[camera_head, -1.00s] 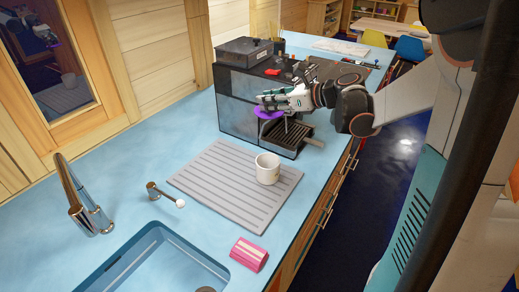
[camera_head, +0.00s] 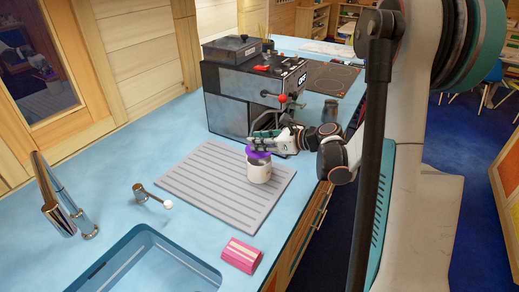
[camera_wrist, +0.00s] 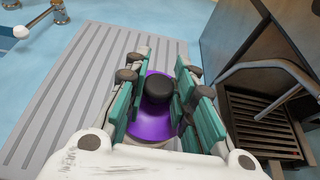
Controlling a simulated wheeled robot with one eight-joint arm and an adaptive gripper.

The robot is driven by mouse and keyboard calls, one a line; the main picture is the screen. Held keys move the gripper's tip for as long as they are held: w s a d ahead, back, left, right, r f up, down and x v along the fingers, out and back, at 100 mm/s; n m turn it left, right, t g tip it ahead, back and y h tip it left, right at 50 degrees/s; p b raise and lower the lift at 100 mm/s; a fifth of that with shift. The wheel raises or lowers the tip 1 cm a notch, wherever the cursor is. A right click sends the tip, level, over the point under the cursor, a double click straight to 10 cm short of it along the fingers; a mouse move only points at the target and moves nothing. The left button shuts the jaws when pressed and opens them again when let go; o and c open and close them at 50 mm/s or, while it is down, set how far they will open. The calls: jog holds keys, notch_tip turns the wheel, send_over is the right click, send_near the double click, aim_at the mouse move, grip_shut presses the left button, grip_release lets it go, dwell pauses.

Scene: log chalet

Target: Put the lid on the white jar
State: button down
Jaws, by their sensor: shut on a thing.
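The white jar (camera_head: 258,173) stands upright on the grey ribbed mat (camera_head: 205,190). The purple lid (camera_head: 257,153) is at the jar's mouth, slightly tilted in the head view; I cannot tell whether it is seated. My gripper (camera_head: 262,147) is over the jar, coming from the right, shut on the lid. In the wrist view the purple lid (camera_wrist: 152,122) has a dark round knob (camera_wrist: 158,88) between my gripper's fingers (camera_wrist: 160,90). The lid and fingers hide most of the jar there.
The coffee machine (camera_head: 240,95) stands just behind the jar, with its drip tray (camera_wrist: 262,122) close to the right of my gripper in the wrist view. A pink striped object (camera_head: 241,255), a sink (camera_head: 150,262) and a tap (camera_head: 62,205) are nearer. The mat's left part is clear.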

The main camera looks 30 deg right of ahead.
jog(key=shift+f, duration=1.25)
jog(key=shift+f+b, duration=0.45)
jog(key=shift+b, duration=0.25)
jog(key=shift+f, duration=0.1)
jog(key=c, duration=1.3)
grip_release()
jog(key=shift+c, duration=0.2)
jog(key=shift+r+p, duration=0.45)
jog(key=shift+r, duration=0.05)
jog(key=p+v, duration=0.2)
jog(key=v, duration=1)
